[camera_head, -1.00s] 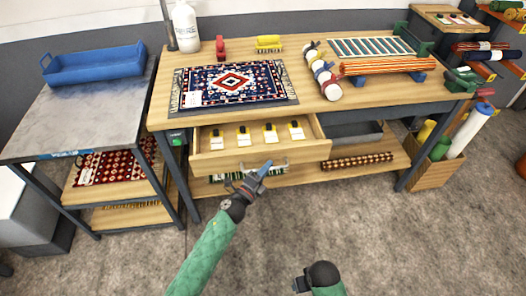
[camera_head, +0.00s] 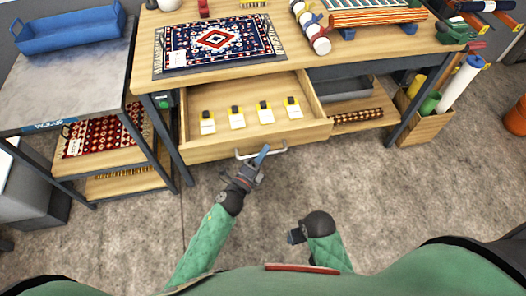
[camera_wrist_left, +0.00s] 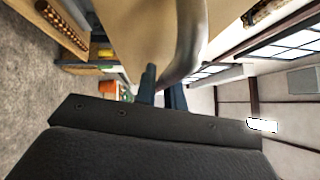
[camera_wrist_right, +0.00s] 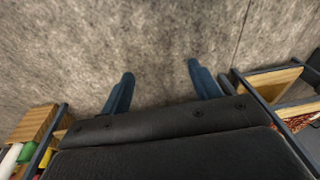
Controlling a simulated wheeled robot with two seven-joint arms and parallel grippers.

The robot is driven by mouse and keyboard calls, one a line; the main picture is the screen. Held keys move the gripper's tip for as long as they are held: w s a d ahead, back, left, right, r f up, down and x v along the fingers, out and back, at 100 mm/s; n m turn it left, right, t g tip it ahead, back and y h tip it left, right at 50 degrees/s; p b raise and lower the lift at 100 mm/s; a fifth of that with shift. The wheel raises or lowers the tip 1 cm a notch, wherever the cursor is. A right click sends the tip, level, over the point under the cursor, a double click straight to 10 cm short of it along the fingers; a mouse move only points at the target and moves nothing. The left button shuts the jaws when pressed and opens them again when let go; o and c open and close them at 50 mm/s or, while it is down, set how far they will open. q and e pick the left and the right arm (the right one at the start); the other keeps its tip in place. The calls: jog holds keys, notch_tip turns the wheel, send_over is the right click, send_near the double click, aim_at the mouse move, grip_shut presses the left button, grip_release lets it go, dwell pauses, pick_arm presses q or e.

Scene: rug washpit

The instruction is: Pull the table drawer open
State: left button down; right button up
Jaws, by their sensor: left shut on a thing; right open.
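The wooden table drawer (camera_head: 225,147) is pulled out from under the table (camera_head: 290,60). Several small items with white labels and black or yellow tops lie in a row inside it. Its metal bar handle (camera_head: 278,149) is on the front panel and shows large in the left wrist view (camera_wrist_left: 190,45). My left gripper (camera_head: 260,160) is at the drawer front, shut on the handle; its blue fingertips in the left wrist view (camera_wrist_left: 160,92) meet the bar. My right gripper (camera_head: 292,236) is low over the floor, right of the left one. In the right wrist view (camera_wrist_right: 158,88) its fingers are apart and empty.
A patterned rug (camera_head: 215,42) lies on the tabletop, with rolled rugs to its right. A metal side table (camera_head: 75,75) with a blue tray (camera_head: 68,30) stands at left. A wooden box of rolls (camera_head: 425,122) stands right. The floor in front is clear.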

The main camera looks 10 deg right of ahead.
pick_arm(q)
jog(key=c, duration=1.5)
grip_release()
pick_arm(e)
jog(key=shift+w+f, duration=0.15)
jog(key=shift+f, duration=0.05)
pick_arm(q)
jog(key=shift+s+a+f, duration=0.2)
jog(key=shift+s+a, duration=0.05)
jog(key=shift+s, duration=0.05)
jog(key=b+v, duration=0.2)
jog(key=v, duration=0.5)
jog(key=shift+r+b, duration=0.15)
jog(key=shift+b, duration=0.15)
pick_arm(e)
notch_tip(320, 180, up, 11)
jog(key=s, duration=0.2)
jog(key=shift+s+d, duration=0.15)
jog(key=shift+d, duration=0.05)
jog(key=shift+f, duration=0.1)
